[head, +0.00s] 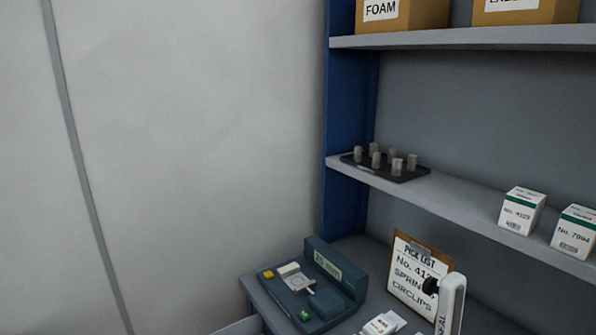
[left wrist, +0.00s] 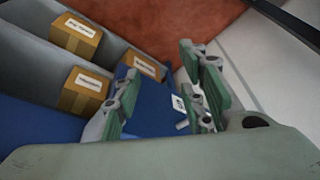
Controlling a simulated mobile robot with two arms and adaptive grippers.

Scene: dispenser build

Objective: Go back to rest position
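My left gripper (left wrist: 158,98) shows in the left wrist view with its green-padded fingers spread apart. It is open, with nothing between the fingers. Behind it are a blue panel and grey shelves with cardboard boxes. Neither gripper shows in the head view, and my right gripper is in no view.
The head view shows a teal fixture (head: 338,276), a pick list board (head: 415,272) and a white sealer (head: 450,303) on the bench. A dark tray (head: 386,170) with several grey cylinders and two white boxes, one of them (head: 521,211) marked No. 4123, stand on the shelf above.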

